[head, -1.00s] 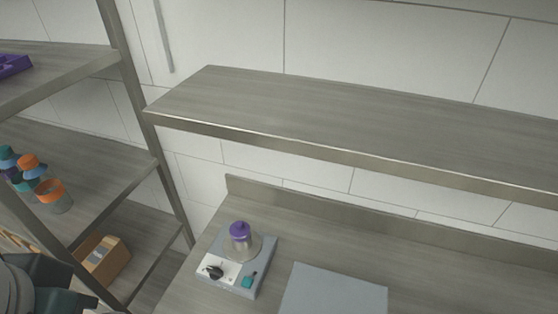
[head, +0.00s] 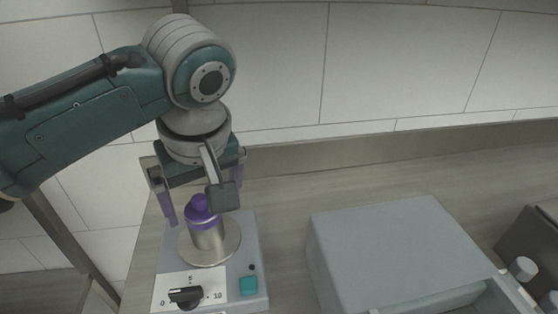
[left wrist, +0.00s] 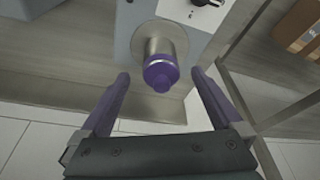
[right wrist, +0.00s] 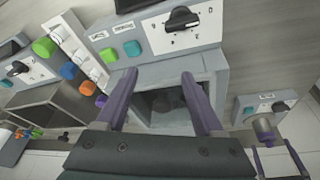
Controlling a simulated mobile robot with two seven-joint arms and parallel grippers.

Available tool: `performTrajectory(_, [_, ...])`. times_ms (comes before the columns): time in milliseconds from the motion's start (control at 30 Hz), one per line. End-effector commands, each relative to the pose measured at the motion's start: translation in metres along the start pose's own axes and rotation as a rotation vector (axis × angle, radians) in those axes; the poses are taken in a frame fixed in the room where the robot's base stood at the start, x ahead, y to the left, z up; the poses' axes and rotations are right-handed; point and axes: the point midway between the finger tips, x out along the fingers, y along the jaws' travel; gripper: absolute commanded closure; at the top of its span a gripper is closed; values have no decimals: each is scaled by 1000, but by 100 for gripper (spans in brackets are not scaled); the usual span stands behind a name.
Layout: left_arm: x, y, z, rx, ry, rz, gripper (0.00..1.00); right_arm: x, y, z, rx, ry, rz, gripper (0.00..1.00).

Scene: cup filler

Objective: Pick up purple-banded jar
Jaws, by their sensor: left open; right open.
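The purple-banded jar (head: 206,228) is a metal cylinder with a purple knobbed lid. It stands upright on the round plate (head: 226,252) of a grey device with a dial. My left gripper (head: 204,201) is open above the jar, with its purple fingers pointing down to either side of the lid in the head view. In the left wrist view the jar (left wrist: 160,68) lies just beyond the fingertips, between their lines. The jar also shows in the right wrist view (right wrist: 264,128), at the right. My right gripper (right wrist: 186,80) is open and empty, facing a grey box-shaped machine.
The device's dial (head: 186,296) and teal button (head: 248,285) sit in front of the jar. A large grey box (head: 395,250) stands to its right. A shelf post (head: 60,235) is at the left. The back wall is tiled.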

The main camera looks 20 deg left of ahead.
Motion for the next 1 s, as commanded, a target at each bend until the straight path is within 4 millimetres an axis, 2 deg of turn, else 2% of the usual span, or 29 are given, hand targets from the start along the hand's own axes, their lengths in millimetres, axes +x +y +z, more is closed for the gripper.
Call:
performTrajectory(100, [17,0,0,1,-1,-2,0,4,2,1,-6,1,8,31])
performTrajectory(267, [31,-1,-1,2,-1,-3,0,6,4,2,-11,1,12,31])
performTrajectory(500, [68,-2,-5,3,-1,-1,0,16,4,5,-11,1,11,31])
performTrajectory(600, [74,-1,-5,4,0,1,0,18,3,6,-11,1,11,31])
performTrajectory(833, [75,-1,-5,4,0,2,0,17,2,5,-7,1,7,31])
performTrajectory(1000, [75,-1,-5,4,0,1,19,17,1,5,-5,1,5,31])
